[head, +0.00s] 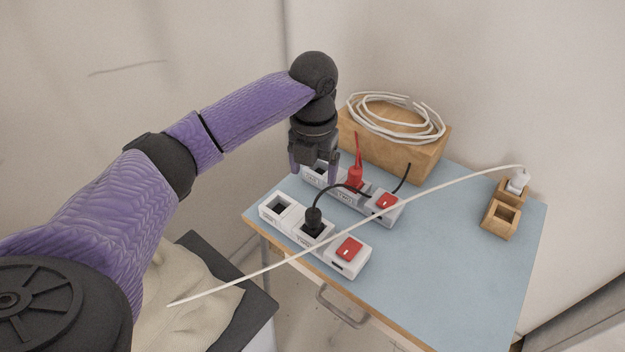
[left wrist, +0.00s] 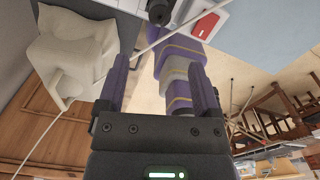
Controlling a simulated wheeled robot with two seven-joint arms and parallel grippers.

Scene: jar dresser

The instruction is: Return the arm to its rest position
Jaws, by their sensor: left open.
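My left arm (head: 255,115) reaches in from the left over the table. Its gripper (head: 314,172) points down over the left end of the rear power strip (head: 340,194); whether it touches the strip is not clear. In the left wrist view its two fingers (left wrist: 158,75) stand apart, with nothing held between them. A red plug (head: 355,178) stands in the rear strip, just right of the gripper. A black plug (head: 313,221) stands in the front strip (head: 281,208). My right gripper is not in view.
A white cord (head: 400,207) crosses the scene to a white plug (head: 518,182) at a wooden block (head: 499,218). A wooden box (head: 400,156) carrying a coiled white cable (head: 398,112) stands behind the strips. The blue tabletop (head: 440,260) is clear at front right.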

